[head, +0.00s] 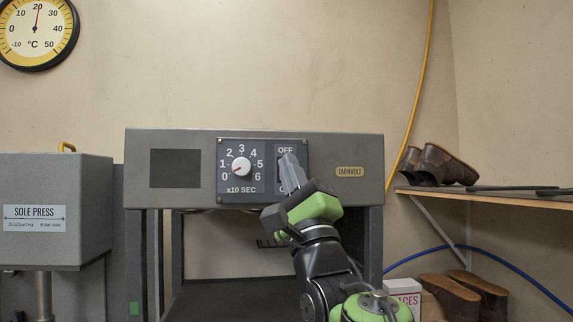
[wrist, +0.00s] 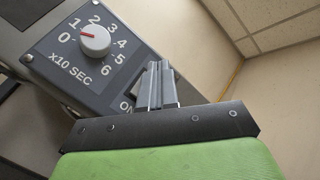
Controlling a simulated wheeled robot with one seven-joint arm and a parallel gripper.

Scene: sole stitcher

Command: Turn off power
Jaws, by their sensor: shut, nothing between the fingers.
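A grey machine (head: 350,150) with a TARNVOLT plate stands in the middle of the head view. Its dark panel (head: 229,190) carries a white timer dial (head: 241,168), numbered 0 to 6, with a red pointer near 0 to 1. Right of the dial is a switch panel (head: 303,152) marked OFF at the top; the wrist view shows ON at its lower end. My gripper (head: 290,160) is shut and empty, its fingertips in front of the switch panel just below OFF. In the wrist view my gripper (wrist: 158,70) covers that area too, so contact cannot be told.
A sole press (head: 60,195) stands at the left. A shelf (head: 490,196) with brown shoes (head: 435,165) is on the right, with boots (head: 465,295) and a white box (head: 408,300) below. A yellow hose (head: 412,115) runs down the wall.

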